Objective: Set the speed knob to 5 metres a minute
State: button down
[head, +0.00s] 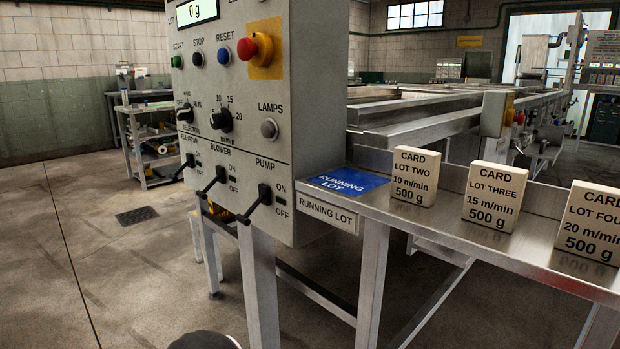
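The speed knob (226,120) is a black rotary knob on the front of the grey control panel (270,180), above the "m/min" lettering. My gripper is not in view, and nothing touches the knob.
A selector knob (185,113) sits left of it, and a lamps button (269,128) right. Start, stop, reset and a red emergency button (254,47) are above. Levers (255,204) protrude below. A steel shelf (450,232) with lot cards extends right. Floor at left is open.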

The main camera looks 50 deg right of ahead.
aim_at(222, 119)
jog(key=z, duration=1.45)
jog(key=i+j+u, duration=0.1)
jog(key=j+u, duration=0.25)
jog(key=i+j+u, duration=0.15)
jog(key=u, duration=0.2)
jog(key=i+j+u, duration=0.2)
jog(key=u, duration=0.15)
